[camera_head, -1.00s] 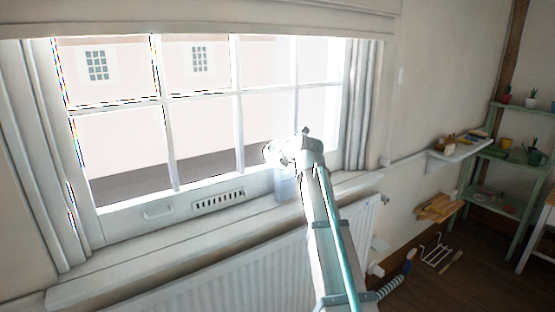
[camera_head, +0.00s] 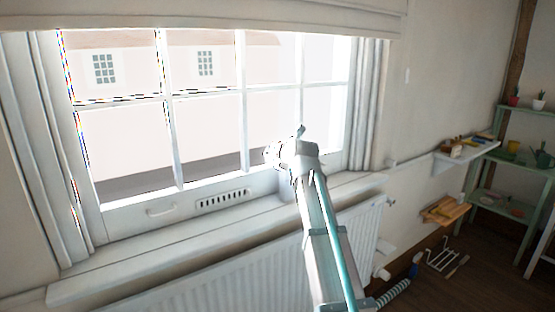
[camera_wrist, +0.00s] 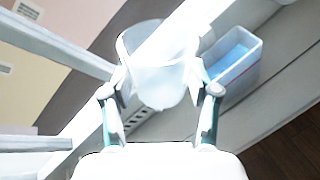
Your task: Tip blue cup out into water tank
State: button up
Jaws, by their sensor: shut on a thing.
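The cup (camera_wrist: 155,78) shows pale, almost white with a faint blue tint, in the wrist view. My gripper (camera_wrist: 158,72) is shut on it, one finger on each side. I cannot tell whether anything is in the cup. The water tank (camera_wrist: 232,62), a pale box with blue water inside, stands on the sill just right of the cup in the wrist view; the two look apart. In the head view my gripper (camera_head: 280,152) is in front of the window, and the pale tank (camera_head: 285,188) is partly hidden behind my arm. The cup is hard to make out there in the glare.
The window sill (camera_head: 160,255) runs below the window, with a white radiator (camera_head: 220,280) under it. A wall shelf (camera_head: 465,153) with small items and a green rack (camera_head: 500,200) stand at the right. The window panes are close behind my gripper.

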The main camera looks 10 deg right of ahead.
aim_at(269, 161)
jog(key=shift+s+a+f+n+b, duration=0.25)
jog(key=shift+a+n+b, duration=0.2)
jog(key=shift+b, duration=0.15)
jog(key=shift+a+r+n+t+h+b, duration=0.1)
jog(key=shift+a+n+t+h+b, duration=0.25)
jog(key=shift+h, duration=0.25)
jog(key=shift+s+a+f+n+b, duration=0.2)
jog(key=shift+a+f+n+b, duration=0.05)
jog(key=shift+n+b, duration=0.05)
jog(key=shift+s+a+n+t+h, duration=0.1)
jog(key=shift+a+n+t+h, duration=0.2)
jog(key=shift+a+n+t, duration=0.15)
